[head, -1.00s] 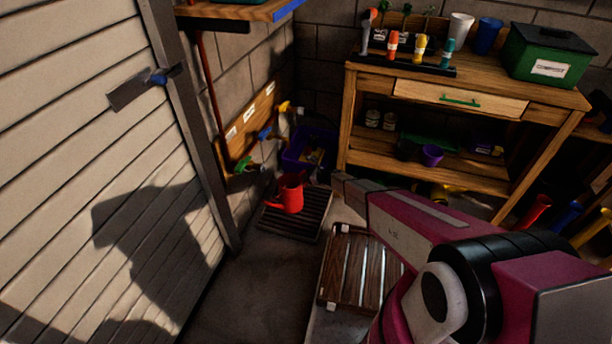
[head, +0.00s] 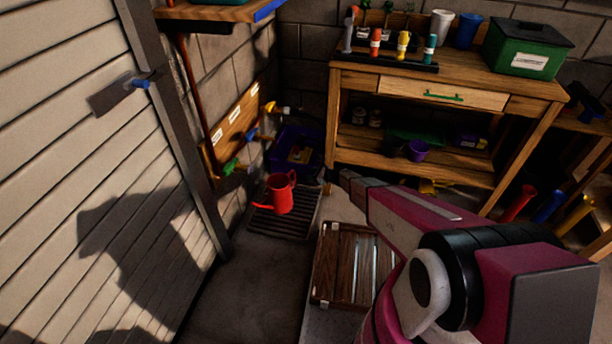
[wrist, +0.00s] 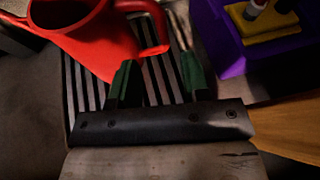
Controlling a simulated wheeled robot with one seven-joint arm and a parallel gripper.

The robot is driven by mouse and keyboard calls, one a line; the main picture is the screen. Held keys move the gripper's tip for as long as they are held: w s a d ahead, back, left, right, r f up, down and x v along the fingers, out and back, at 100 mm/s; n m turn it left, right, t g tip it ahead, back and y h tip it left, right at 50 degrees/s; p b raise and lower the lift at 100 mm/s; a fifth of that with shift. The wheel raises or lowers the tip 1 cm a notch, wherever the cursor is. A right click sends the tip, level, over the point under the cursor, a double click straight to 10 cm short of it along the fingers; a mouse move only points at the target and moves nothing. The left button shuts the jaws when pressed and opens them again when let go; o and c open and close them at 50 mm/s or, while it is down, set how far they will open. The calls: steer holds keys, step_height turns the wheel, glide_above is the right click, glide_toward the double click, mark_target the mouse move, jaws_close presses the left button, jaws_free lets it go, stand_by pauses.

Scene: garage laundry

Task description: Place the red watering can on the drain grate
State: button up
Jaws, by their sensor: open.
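The red watering can (head: 280,197) stands upright, apparently on the slatted drain grate (head: 301,224), in the corner beside the wall. Its spout points left and its handle is on the right. In the wrist view the can (wrist: 95,38) is at the upper left over the grate (wrist: 72,105), with its handle curving towards the fingertips. My gripper (wrist: 160,72) is open, its green fingers apart and nothing held between them. The handle's end is just beyond the gap; I cannot tell whether it touches a finger. In the head view the fingers are mostly hidden by my arm.
A purple bin (head: 290,150) stands just behind the grate. A wooden workbench (head: 450,85) with shelves is at the back right. A wooden slatted platform (head: 342,265) lies in front, beside my arm. A slatted door (head: 60,150) closes the left side; bare floor lies between.

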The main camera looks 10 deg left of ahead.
steer(key=s+d+r+n+g+h, duration=0.1)
steer(key=s+d+r+n+h, duration=0.3)
steer(key=s+d+r, duration=0.5)
steer(key=s+d+r+n+g+h, duration=0.1)
steer(key=s+d+r+n+h, duration=0.3)
steer(key=s+d+r+n, duration=0.4)
steer(key=s+d+r+n+g+h, duration=0.2)
steer(key=s+d+r+n+h, duration=0.3)
steer(key=d+r, duration=1.1)
steer(key=s+d+n, duration=0.2)
steer(key=s+n, duration=0.1)
steer(key=s, duration=0.1)
steer(key=shift+s+d+r, duration=0.3)
steer(key=shift+a, duration=0.1)
